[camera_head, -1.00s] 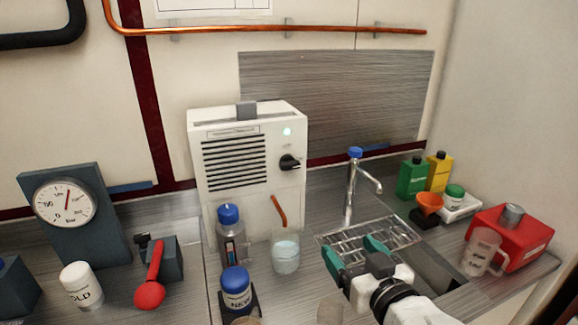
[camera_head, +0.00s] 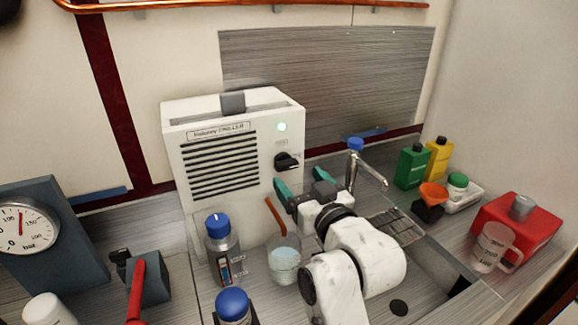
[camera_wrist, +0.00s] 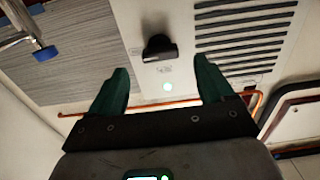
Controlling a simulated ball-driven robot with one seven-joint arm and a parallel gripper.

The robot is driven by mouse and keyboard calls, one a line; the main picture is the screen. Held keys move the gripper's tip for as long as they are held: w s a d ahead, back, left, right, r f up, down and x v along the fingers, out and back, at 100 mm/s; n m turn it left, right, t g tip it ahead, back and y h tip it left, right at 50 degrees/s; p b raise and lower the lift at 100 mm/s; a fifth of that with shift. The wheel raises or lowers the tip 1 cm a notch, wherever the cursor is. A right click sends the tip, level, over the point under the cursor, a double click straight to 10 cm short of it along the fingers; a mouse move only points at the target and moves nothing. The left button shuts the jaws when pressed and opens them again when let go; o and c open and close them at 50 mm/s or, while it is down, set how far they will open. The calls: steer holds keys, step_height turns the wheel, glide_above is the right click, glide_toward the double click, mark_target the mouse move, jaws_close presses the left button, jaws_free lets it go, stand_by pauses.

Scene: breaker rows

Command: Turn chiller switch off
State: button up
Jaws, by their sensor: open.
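The white chiller (camera_head: 225,160) stands on the counter with a vent grille and a lit pale green lamp (camera_head: 281,127). Its black rotary switch (camera_head: 287,161) sits below the lamp on the right of the front face. In the wrist view the switch (camera_wrist: 159,48) shows as a black knob, with the lamp (camera_wrist: 167,87) between it and my gripper. My gripper (camera_head: 302,181) has teal fingers, open and empty, just in front of the chiller and below the switch. In the wrist view the fingers (camera_wrist: 160,75) are spread on either side of the lamp, apart from the knob.
A tap (camera_head: 354,165) stands to the right of my gripper. A clear beaker (camera_head: 284,262) and blue-capped bottles (camera_head: 222,250) stand in front of the chiller. Green (camera_head: 411,167) and yellow bottles and a red container (camera_head: 515,228) are at the right.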

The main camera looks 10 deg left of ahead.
mark_target(289, 168)
steer(key=shift+x, duration=2.75)
steer(key=c, duration=1)
steer(key=shift+c, duration=0.2)
